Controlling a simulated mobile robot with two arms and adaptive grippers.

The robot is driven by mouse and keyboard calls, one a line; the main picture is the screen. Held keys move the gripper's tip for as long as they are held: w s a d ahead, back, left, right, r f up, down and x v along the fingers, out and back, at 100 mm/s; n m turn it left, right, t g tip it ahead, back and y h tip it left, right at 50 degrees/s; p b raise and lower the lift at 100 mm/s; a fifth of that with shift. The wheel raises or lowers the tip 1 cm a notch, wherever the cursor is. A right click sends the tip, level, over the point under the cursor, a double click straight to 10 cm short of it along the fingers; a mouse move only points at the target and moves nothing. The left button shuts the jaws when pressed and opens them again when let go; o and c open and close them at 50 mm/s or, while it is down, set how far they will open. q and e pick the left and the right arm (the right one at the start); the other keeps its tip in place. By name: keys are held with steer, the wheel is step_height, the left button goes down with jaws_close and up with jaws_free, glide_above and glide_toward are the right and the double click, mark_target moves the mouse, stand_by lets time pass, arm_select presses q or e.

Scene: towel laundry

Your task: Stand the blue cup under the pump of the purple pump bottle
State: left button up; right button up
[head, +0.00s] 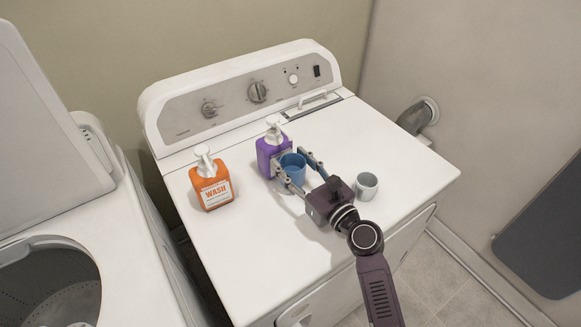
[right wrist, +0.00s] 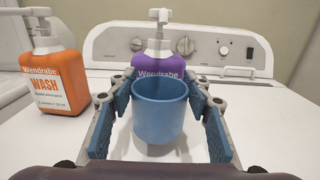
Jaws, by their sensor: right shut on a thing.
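The blue cup (head: 293,167) is upright between the fingers of my right gripper (head: 296,165), which is shut on it. The cup also shows in the right wrist view (right wrist: 160,112), with its open rim up. The purple pump bottle (head: 266,150) stands upright just behind the cup, with its white pump (right wrist: 158,47) on top. In the right wrist view the cup hides the lower part of the bottle (right wrist: 147,66). I cannot tell whether cup and bottle touch, or whether the cup rests on the white top. My left gripper is not in view.
An orange wash bottle (head: 212,190) with a white pump stands to the left on the white machine top (head: 250,230). A small grey-white cup (head: 366,186) stands right of my right gripper. The control panel (head: 240,92) rises behind. An open washer (head: 60,270) is at left.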

mark_target(286, 165)
steer(key=shift+w+a, duration=0.3)
steer(key=shift+w, duration=0.05)
steer(key=shift+f, duration=0.35)
steer(key=shift+f+b, duration=0.75)
steer(key=shift+f, duration=0.7)
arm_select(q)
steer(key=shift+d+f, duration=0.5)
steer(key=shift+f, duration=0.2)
arm_select(e)
steer(key=shift+f, duration=0.15)
steer(key=o, duration=1.2)
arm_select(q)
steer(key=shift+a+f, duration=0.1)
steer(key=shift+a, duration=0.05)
